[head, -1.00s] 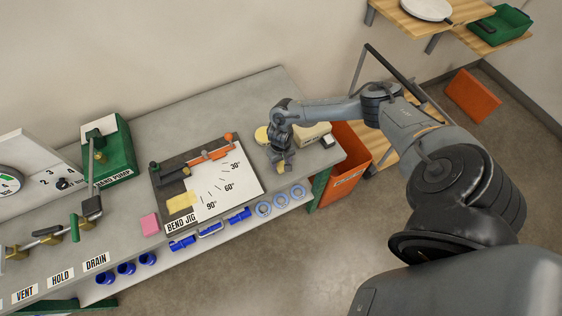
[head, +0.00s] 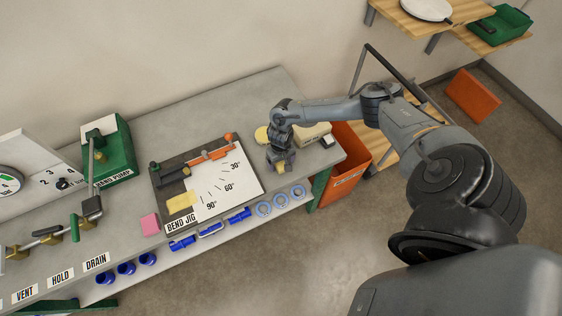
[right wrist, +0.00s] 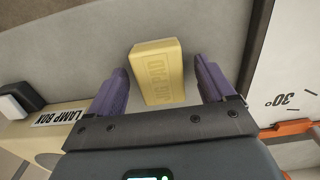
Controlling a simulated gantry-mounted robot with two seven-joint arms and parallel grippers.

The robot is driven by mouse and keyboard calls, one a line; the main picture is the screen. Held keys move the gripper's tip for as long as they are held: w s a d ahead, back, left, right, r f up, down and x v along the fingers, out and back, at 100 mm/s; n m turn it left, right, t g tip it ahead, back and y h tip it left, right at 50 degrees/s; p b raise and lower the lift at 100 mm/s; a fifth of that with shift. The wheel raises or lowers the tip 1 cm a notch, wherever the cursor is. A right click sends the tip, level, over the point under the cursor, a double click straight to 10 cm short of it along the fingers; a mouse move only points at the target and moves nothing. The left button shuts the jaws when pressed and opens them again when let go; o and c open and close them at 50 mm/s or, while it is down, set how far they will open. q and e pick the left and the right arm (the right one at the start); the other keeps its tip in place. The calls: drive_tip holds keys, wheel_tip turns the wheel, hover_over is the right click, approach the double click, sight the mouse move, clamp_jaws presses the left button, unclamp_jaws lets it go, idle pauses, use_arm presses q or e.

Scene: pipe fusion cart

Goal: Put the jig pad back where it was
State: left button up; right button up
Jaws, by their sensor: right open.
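The jig pad (right wrist: 156,72), a pale yellow block with its name on top, lies on the grey bench top. It stands between the two spread fingers of my right gripper (right wrist: 160,66), with a gap on each side. In the head view my right gripper (head: 282,162) is low over the bench, right of the bend jig board, and mostly hides the pad (head: 282,168). The bend jig (head: 243,188) is a dark board with a white angle plate and an orange arm. A yellow patch (head: 181,202) lies at its lower left. My left gripper is out of view.
The lamp box (head: 313,134) and a yellow round object (head: 262,135) stand behind my right gripper. A pink block (head: 150,224) lies left of the jig. Blue fittings (head: 210,230) line the lower front shelf. An orange bin (head: 347,172) stands past the bench's right end.

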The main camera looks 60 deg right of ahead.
wheel_tip(320, 180, up, 11)
drive_tip(key=p, duration=0.1)
drive_tip(key=w+a+n+t+y, duration=0.25)
drive_tip(key=a+n+t, duration=0.5)
drive_tip(key=a, duration=2.15)
drive_tip(key=s+d+r+g+h, duration=0.1)
drive_tip(key=s+d+r+g, duration=0.1)
drive_tip(key=s+r, duration=0.2)
drive_tip(key=s+d+r+n+g+h, duration=0.1)
drive_tip(key=s+d+r+g, duration=0.1)
drive_tip(key=s, duration=0.8)
wheel_tip(320, 180, up, 2)
drive_tip(key=shift+d+r, duration=0.15)
drive_tip(key=shift+d, duration=0.45)
drive_tip(key=shift+r+n, duration=0.15)
drive_tip(key=shift+n, duration=0.1)
wheel_tip(320, 180, up, 8)
drive_tip(key=p, duration=0.8)
